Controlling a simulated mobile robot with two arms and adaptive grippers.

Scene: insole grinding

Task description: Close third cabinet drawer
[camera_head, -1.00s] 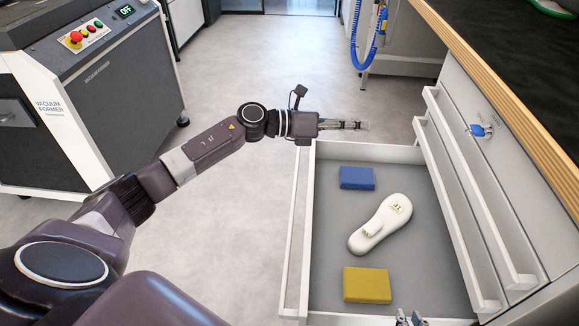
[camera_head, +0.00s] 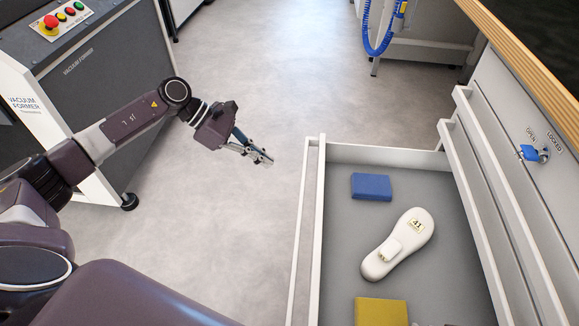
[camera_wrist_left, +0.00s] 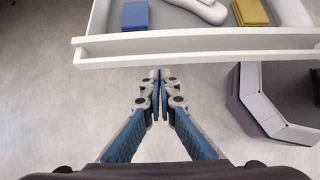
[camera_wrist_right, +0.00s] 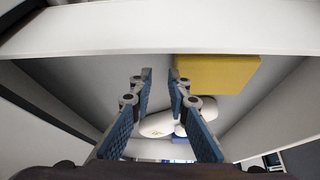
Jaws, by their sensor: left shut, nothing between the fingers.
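The white cabinet drawer (camera_head: 308,240) stands pulled far out, with its grey floor showing. A blue block (camera_head: 371,187), a white insole-shaped piece (camera_head: 412,230) with a label, and a yellow block (camera_head: 381,312) lie in it. My left gripper (camera_head: 265,158) is shut and empty, outside the drawer, left of its front panel and apart from it. In the left wrist view its fingertips (camera_wrist_left: 160,76) point toward the drawer front (camera_wrist_left: 200,42). My right gripper (camera_wrist_right: 160,72) is open and empty in the right wrist view, with the yellow block (camera_wrist_right: 215,74) and insole beyond it.
Closed drawer fronts with long handles (camera_head: 500,200) and a blue key (camera_head: 529,153) are on the cabinet at right. The vacuum former (camera_head: 100,85) stands at left. The floor (camera_head: 240,230) between it and the drawer is clear.

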